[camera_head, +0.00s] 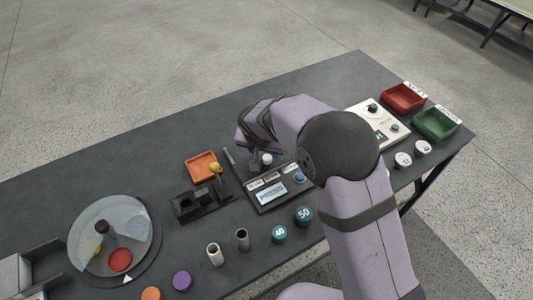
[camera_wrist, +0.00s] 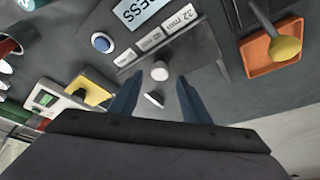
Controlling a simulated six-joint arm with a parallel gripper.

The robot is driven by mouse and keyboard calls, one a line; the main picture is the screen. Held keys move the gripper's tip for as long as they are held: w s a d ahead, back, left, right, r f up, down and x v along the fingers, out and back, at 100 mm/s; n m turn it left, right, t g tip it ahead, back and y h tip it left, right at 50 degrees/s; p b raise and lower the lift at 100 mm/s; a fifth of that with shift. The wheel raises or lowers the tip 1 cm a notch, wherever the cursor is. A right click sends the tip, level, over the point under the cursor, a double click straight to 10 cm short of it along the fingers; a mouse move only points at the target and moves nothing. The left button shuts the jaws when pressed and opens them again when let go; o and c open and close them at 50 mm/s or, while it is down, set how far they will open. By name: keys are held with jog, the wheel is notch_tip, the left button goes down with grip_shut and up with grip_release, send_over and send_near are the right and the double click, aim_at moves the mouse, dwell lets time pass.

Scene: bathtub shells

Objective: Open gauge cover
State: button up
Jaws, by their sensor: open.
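A dark gauge-like device (camera_head: 273,191) stands mid-table, with a lit display reading "PRESS" in the wrist view (camera_wrist: 140,12), small labels such as "32 mm" and a blue button (camera_wrist: 102,42). A white knob (camera_wrist: 160,70) sits at its edge; it also shows in the head view (camera_head: 267,159). My gripper (camera_wrist: 157,92) is open and empty, its two dark blue fingers spread toward the knob, which lies just beyond and between the tips. I cannot tell clearly which part is the cover. My arm hides part of the device in the head view.
An orange tray (camera_head: 202,166) and a black block stand (camera_head: 190,204) are left of the device. Green caps (camera_head: 304,215) and metal tubes (camera_head: 215,254) stand in front. A round turntable (camera_head: 150,262) is far left. A white panel (camera_head: 362,118), red bin (camera_head: 403,98) and green bin (camera_head: 436,123) are right.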

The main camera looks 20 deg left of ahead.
jog(key=shift+p+x, duration=0.3)
jog(key=shift+x, duration=1.15)
jog(key=shift+c, duration=0.6)
grip_shut()
jog(key=shift+w+a+b, duration=0.55)
jog(key=shift+w+a, duration=2.35)
jog(key=shift+w, duration=0.05)
jog(key=shift+o, duration=0.6)
grip_release()
jog(key=shift+r, duration=0.15)
